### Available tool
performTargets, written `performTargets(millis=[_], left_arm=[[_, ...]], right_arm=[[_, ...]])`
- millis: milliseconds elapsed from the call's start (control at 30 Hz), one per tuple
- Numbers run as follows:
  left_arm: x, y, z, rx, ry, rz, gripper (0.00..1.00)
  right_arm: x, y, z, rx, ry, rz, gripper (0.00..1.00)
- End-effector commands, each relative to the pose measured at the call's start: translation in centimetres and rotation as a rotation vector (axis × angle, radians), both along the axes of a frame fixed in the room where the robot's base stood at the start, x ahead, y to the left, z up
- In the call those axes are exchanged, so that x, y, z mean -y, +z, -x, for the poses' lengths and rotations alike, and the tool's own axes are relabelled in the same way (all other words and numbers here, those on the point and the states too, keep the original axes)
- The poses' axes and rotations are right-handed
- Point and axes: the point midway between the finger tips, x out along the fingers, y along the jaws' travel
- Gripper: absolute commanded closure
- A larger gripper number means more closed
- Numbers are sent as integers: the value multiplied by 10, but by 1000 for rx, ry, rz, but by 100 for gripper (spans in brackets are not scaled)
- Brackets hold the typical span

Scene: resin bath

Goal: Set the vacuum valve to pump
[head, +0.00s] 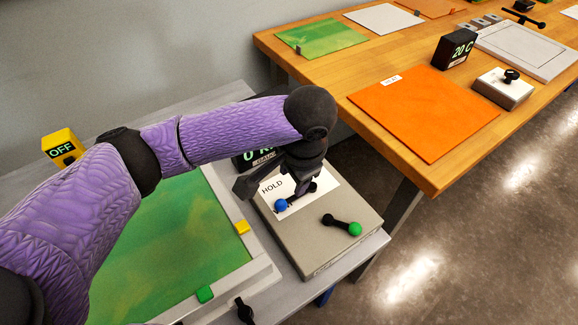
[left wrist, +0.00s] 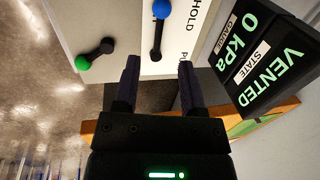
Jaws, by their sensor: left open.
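The valve box (head: 317,250) is grey with a white label plate reading HOLD. A black lever with a blue knob (head: 282,205) lies on the plate, the knob close to the word HOLD. In the left wrist view the blue-knobbed lever (left wrist: 158,38) lies beyond the fingertips, beside HOLD and a partly hidden word starting with P. A second black lever has a green knob (head: 355,229). My left gripper (head: 303,187) is over the plate, near the blue lever's black end; its parted fingers (left wrist: 160,80) hold nothing. I cannot tell whether they touch the lever. My right gripper is out of view.
A black gauge (left wrist: 262,50) reads 0 kPa and VENTED; my arm partly hides it in the head view. A green framed panel (head: 168,262) lies left of the valve box, with a yellow OFF block (head: 62,147) behind. A wooden table (head: 330,75) stands at the back right.

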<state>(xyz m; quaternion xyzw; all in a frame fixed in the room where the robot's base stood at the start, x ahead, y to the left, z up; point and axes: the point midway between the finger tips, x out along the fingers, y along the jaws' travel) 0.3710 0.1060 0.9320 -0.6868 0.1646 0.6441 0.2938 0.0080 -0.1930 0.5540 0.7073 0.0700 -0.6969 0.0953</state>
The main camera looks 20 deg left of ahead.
Motion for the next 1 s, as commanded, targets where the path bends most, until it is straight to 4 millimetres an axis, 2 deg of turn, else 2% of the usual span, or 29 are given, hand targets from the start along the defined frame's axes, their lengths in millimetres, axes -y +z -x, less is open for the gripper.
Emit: performTargets(millis=[67, 133, 300, 433, 600, 833, 1000], left_arm=[[-1, -5, -1, -2, 2, -2, 47], [-3, -18, -2, -4, 3, -3, 47], [-10, -63, -6, -4, 3, -3, 47], [-14, -87, -10, -2, 2, -3, 47], [-16, -98, -11, 0, 0, -1, 47], [-16, -97, -12, 1, 0, -2, 47], [-16, -97, -12, 1, 0, -2, 83]], right_arm=[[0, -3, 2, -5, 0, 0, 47], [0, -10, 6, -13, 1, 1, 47], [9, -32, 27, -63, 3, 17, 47], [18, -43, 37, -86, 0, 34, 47], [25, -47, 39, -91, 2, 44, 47], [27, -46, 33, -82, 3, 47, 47], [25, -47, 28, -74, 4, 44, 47]])
